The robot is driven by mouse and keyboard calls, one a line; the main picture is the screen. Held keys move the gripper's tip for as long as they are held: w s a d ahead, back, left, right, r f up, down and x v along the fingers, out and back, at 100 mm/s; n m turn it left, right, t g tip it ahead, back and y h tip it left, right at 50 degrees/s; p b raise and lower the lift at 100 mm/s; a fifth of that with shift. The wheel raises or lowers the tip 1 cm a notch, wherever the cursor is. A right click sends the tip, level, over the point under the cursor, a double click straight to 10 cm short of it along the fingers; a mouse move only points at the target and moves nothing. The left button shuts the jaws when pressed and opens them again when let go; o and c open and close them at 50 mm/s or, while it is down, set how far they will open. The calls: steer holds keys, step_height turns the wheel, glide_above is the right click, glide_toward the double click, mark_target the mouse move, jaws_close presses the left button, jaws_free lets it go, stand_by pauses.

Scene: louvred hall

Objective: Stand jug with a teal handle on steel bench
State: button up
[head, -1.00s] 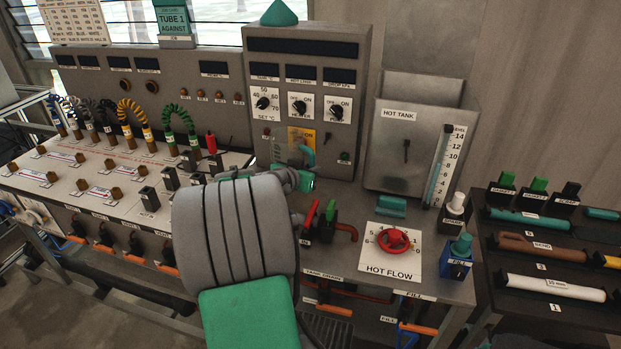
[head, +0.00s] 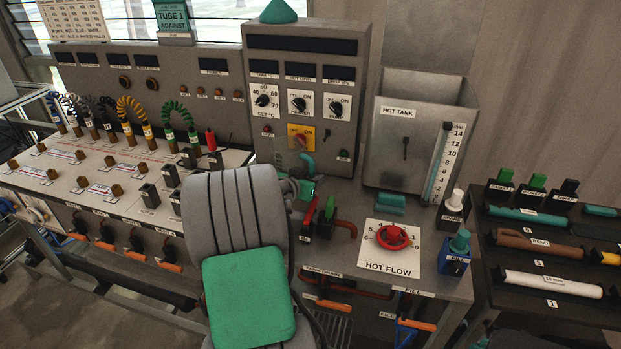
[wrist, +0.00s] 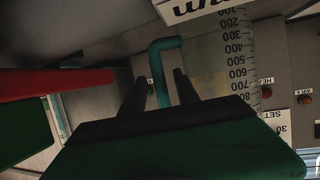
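The jug (wrist: 215,65) is clear with a printed scale and appears upside down in the wrist view. Its teal handle (wrist: 160,68) is a bent bar between my gripper's two dark fingers (wrist: 158,80). Gaps show on both sides of the handle, so the fingers are open around it. In the head view the teal handle (head: 307,163) shows before the control box, and the jug's body is hard to make out. My gripper (head: 306,186) is just below the handle there, partly hidden by my arm. The grey steel bench (head: 455,286) carries the hot-flow panel.
Red and green levers (head: 311,217) stand close beside my gripper. The control box (head: 304,100) is behind, with the hot tank (head: 405,150) to its right. A red valve wheel (head: 393,237) and a blue fill block (head: 456,255) stand on the bench. A dark rack (head: 500,255) is at right.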

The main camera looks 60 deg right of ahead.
steer(key=shift+r+p, duration=0.3)
steer(key=b+v, duration=0.1)
steer(key=v, duration=1.1)
steer(key=shift+f+b, duration=0.2)
steer(key=shift+b, duration=0.2)
steer(key=w+a+f+n+t+y, duration=0.2)
steer(key=w+a+n+y, duration=0.15)
steer(key=w+a, duration=0.45)
steer(key=w+a+f+n+t+y, duration=0.2)
steer(key=w+a+n+t+y, duration=0.15)
steer(key=a, duration=0.75)
steer(key=s+a+n+g+y, duration=0.1)
steer(key=a+n, duration=0.4)
steer(key=a, duration=0.8)
steer(key=s+a+f+n+g+y, duration=0.1)
steer(key=s+a+n+y, duration=0.2)
steer(key=a, duration=1)
steer(key=n+y, duration=0.2)
steer(key=n, duration=0.1)
steer(key=shift+s+a+f+n, duration=0.2)
steer(key=shift+a+f+n, duration=0.05)
steer(key=shift+a+n, duration=0.1)
